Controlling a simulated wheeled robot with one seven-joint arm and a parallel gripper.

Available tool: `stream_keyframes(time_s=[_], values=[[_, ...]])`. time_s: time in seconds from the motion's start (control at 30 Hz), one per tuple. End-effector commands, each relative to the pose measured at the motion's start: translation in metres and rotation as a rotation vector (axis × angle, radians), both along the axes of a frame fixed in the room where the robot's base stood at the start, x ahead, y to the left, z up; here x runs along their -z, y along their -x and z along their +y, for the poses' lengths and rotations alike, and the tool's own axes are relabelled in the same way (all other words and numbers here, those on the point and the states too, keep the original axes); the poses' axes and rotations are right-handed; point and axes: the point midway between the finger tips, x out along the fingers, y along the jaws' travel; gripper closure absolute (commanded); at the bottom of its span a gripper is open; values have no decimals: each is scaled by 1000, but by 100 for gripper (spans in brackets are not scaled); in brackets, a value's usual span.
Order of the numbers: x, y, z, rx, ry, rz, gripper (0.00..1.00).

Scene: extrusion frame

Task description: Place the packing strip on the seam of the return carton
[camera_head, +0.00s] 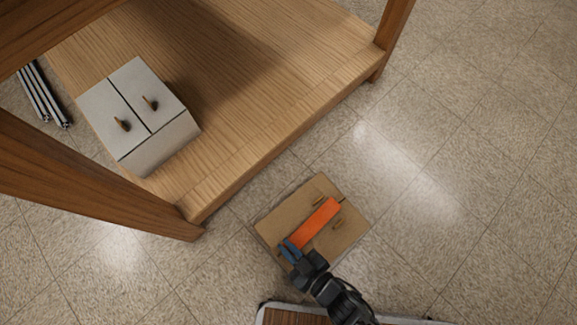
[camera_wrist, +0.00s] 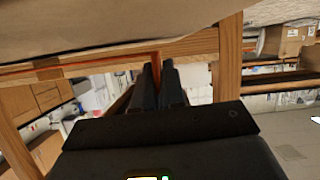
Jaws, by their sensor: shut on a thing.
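The return carton (camera_head: 275,222) is a tan box seen from above in the head view, with two small brown tabs on its top. An orange packing strip (camera_head: 316,222) lies diagonally over the middle of the carton top and hides most of the seam; a short dark line shows past its upper right end. My gripper (camera_head: 290,247) is shut on the strip's lower left end. In the wrist view the fingers (camera_wrist: 158,80) close on a thin orange edge, below a broad tan surface. I cannot tell whether the strip touches the carton.
A wooden shelf (camera_head: 235,75) stands up and left of the carton. A pale box (camera_head: 155,148) with two knobs sits on it. Metal bars (camera_head: 43,95) lie at the far left. Open tiled floor (camera_head: 470,190) is to the right.

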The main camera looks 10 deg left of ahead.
Motion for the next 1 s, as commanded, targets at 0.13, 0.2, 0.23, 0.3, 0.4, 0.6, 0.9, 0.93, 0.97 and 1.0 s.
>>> stream_keyframes(time_s=[0.13, 0.2, 0.23, 0.3, 0.4, 0.6, 0.9, 0.93, 0.97, 1.0], values=[[-1, 0, 0, 0, 0, 0, 100], [-1, 0, 0, 0, 0, 0, 100], [0, 0, 0, 0, 0, 0, 100], [0, 0, 0, 0, 0, 0, 100], [2, 0, 0, 0, 0, 0, 100], [6, 0, 0, 0, 0, 0, 100], [9, 0, 0, 0, 0, 0, 85], [9, 0, 0, 0, 0, 0, 82], [9, 0, 0, 0, 0, 0, 79], [9, 0, 0, 0, 0, 0, 75]])
